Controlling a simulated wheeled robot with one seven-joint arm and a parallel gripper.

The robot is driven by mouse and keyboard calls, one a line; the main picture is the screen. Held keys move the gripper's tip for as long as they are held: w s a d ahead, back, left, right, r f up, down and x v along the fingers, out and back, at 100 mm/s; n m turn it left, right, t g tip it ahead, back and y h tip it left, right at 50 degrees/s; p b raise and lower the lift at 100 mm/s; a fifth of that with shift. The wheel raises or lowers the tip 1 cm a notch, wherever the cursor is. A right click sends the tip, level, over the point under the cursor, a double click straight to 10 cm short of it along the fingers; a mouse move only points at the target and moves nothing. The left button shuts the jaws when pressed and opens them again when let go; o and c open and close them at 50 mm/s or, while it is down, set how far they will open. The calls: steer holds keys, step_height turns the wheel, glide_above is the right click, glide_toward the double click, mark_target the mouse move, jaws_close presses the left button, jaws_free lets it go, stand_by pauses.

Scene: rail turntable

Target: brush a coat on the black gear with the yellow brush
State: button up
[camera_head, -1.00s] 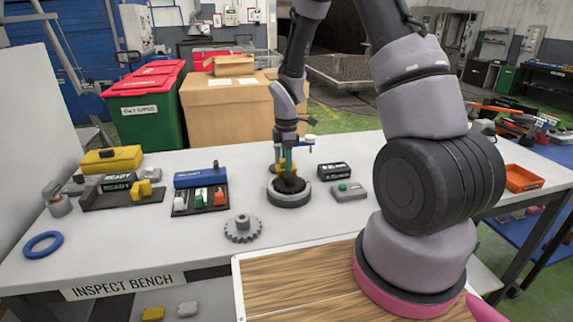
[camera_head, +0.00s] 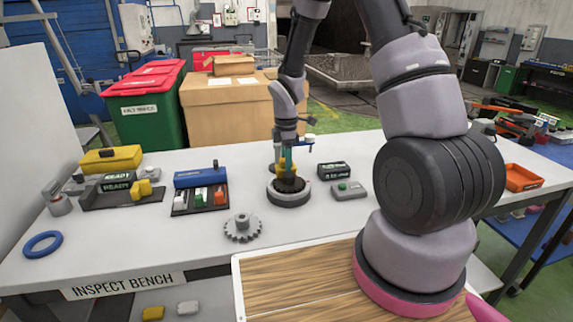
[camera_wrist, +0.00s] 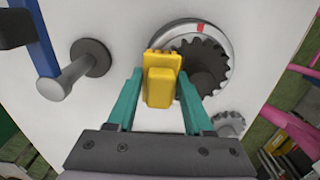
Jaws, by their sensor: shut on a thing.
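My gripper (camera_wrist: 159,78) has teal fingers shut on the yellow brush (camera_wrist: 160,92). In the wrist view the brush covers the left edge of the black gear (camera_wrist: 211,54). The black gear (camera_head: 291,185) lies on the round grey turntable (camera_head: 289,200), whose rim with a red mark also shows in the wrist view (camera_wrist: 177,28). In the head view my gripper (camera_head: 286,160) is pointed down just over the gear. The brush's bristle end is hidden, so I cannot tell whether it touches the gear.
A grey gear (camera_head: 242,228) lies on the white bench in front of the turntable. A blue ring (camera_head: 43,244) lies far left.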

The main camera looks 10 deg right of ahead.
steer(key=shift+s+f, duration=0.15)
steer(key=shift+s, duration=0.4)
stand_by(0.4)
steer(key=shift+w, duration=0.3)
stand_by(0.7)
steer(key=shift+s, duration=0.25)
steer(key=shift+w, duration=0.4)
stand_by(1.9)
steer(key=shift+w+r, duration=0.1)
steer(key=shift+r, duration=0.3)
steer(key=shift+w+r, duration=0.1)
steer(key=shift+r, duration=3.15)
